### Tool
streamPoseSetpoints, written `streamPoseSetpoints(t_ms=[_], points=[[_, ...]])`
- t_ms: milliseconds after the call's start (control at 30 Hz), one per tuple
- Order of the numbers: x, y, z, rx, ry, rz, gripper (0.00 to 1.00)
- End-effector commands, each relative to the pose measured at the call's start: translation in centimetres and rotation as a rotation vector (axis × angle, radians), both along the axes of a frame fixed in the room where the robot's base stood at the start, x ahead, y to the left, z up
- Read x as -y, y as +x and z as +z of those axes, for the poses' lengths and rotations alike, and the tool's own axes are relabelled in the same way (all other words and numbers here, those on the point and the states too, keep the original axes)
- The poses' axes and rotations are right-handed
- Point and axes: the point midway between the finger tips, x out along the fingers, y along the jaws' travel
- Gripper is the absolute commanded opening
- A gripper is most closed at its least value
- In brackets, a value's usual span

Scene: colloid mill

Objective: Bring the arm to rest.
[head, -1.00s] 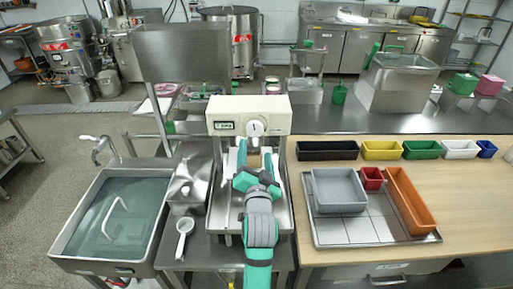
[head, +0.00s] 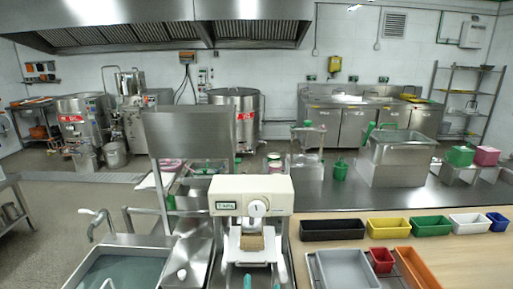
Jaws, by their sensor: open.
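Only the fingertips of my gripper (head: 262,283) show, at the bottom edge of the head view. They are teal, spread apart, and nothing is seen between them. They are in front of a cream machine (head: 251,192) with a small display and a round dial. A brown block (head: 252,242) sits under the machine's head, beyond the fingertips and apart from them. The rest of my arm is below the picture.
A sink basin (head: 115,265) with a tap is at the left. At the right, a grey bin (head: 345,270), a red bin (head: 381,261) and an orange bin (head: 416,268) stand near a row of small coloured bins. Steel equipment lines the back.

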Motion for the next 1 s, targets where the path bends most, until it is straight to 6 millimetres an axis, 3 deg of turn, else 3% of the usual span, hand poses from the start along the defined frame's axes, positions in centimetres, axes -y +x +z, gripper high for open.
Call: streamPoseSetpoints(t_ms=[33, 200, 500, 733, 1000], points=[[0.2, -1.6, -1.7, -0.016, -0.023, -0.002, 0.66], [0.4, -6.7, -5.7, -0.042, -0.102, -0.002, 0.66], [0.3, -16.4, -10.7, -0.09, -0.226, 0.009, 0.66], [0.0, -24.1, -12.7, -0.128, -0.309, 0.021, 0.66], [-0.8, -32.7, -13.0, -0.169, -0.394, 0.04, 0.66]])
